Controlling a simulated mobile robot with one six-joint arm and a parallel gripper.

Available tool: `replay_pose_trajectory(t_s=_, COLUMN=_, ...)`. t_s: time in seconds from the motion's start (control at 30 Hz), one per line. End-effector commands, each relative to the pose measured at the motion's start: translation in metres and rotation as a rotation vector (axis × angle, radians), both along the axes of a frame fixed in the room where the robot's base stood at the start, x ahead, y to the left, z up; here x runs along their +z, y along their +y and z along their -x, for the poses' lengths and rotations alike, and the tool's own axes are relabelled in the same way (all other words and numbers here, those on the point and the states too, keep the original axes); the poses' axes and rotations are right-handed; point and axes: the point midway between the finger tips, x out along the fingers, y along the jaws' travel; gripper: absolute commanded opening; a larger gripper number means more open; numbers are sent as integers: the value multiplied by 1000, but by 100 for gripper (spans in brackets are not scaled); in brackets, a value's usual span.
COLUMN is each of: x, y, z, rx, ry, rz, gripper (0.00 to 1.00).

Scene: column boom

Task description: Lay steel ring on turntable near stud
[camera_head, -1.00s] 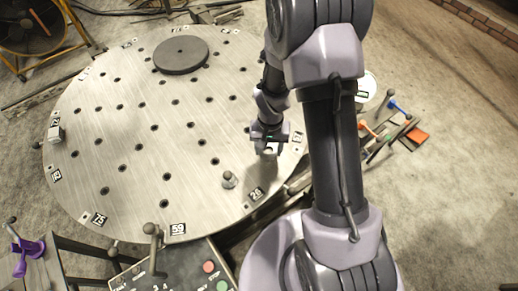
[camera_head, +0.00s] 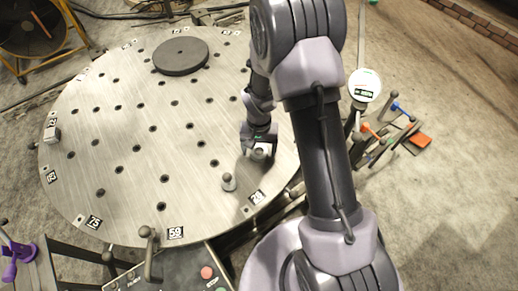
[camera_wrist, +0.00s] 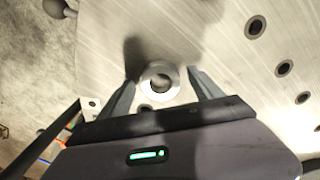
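The steel ring (camera_wrist: 146,70) is a small bright ring between the two fingers of my gripper (camera_wrist: 162,78) in the wrist view. It also shows small under my gripper (camera_head: 259,154) in the head view. The turntable (camera_head: 120,125) is a large round steel plate with dark holes and numbered tags. The stud (camera_head: 228,182) is a short grey post with a rounded top near the front right rim, to the lower left of my gripper. The ring's height above the plate is hard to tell.
A dark round disc (camera_head: 181,56) lies at the back of the turntable. A small block (camera_head: 52,134) sits at its left rim. A control box (camera_head: 175,268) with a lever stands in front. A round white dial (camera_head: 364,85) and coloured handles are at right. The plate's middle is clear.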

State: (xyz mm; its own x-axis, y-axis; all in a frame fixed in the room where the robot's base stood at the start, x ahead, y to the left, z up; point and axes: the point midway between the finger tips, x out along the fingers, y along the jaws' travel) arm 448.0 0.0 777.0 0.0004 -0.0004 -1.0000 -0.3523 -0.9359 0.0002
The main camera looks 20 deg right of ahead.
Motion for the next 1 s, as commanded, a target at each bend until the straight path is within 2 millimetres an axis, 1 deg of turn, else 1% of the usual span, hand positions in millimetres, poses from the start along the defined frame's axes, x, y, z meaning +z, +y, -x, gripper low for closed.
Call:
replay_pose_trajectory(t_s=0.2, x=1, y=0, z=0, rx=0, ry=0, rz=0, gripper=75)
replay_pose_trajectory(t_s=0.27, x=6, y=0, z=0, rx=0, ry=0, rz=0, gripper=75)
replay_pose_trajectory(t_s=0.37, x=26, y=0, z=-1, rx=0, ry=-2, rz=0, gripper=75)
replay_pose_trajectory(t_s=0.5, x=70, y=0, z=-1, rx=0, ry=-3, rz=0, gripper=75)
replay_pose_trajectory(t_s=0.6, x=95, y=0, z=-1, rx=0, ry=-2, rz=0, gripper=75)
replay_pose_trajectory(t_s=0.7, x=113, y=0, z=0, rx=1, ry=-2, rz=1, gripper=75)
replay_pose_trajectory(t_s=0.83, x=129, y=0, z=0, rx=-1, ry=-8, rz=-1, gripper=75)
replay_pose_trajectory(t_s=0.87, x=138, y=1, z=0, rx=-2, ry=-19, rz=-2, gripper=75)
replay_pose_trajectory(t_s=0.93, x=174, y=3, z=4, rx=-9, ry=-61, rz=-12, gripper=75)
replay_pose_trajectory(t_s=0.97, x=195, y=4, z=9, rx=-14, ry=-88, rz=-19, gripper=75)
replay_pose_trajectory(t_s=1.0, x=226, y=6, z=19, rx=-20, ry=-129, rz=-30, gripper=75)
